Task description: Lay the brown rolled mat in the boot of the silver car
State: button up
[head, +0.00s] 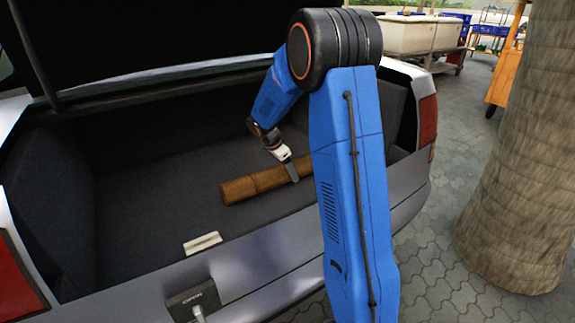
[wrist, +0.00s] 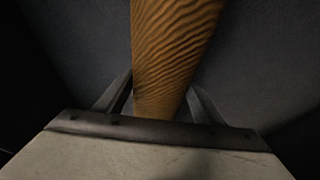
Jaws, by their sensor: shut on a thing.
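The brown rolled mat (head: 250,186) is inside the open boot (head: 150,205) of the silver car (head: 265,262), low over the dark grey floor. I cannot tell whether it touches the floor. My gripper (head: 292,172) reaches down from above and is shut on the mat, right of its visible middle. The mat's right end is hidden behind my blue arm. In the wrist view the mat (wrist: 172,55) runs up between the two fingers of my gripper (wrist: 160,98), with dark lining on both sides.
The boot's raised rear sill (head: 240,255) and side walls (head: 55,190) surround the floor. The floor left of the mat is clear. A thick tree trunk (head: 525,150) stands right of the car on paving.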

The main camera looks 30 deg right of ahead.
jog(key=shift+f, duration=2.35)
jog(key=o, duration=1.6)
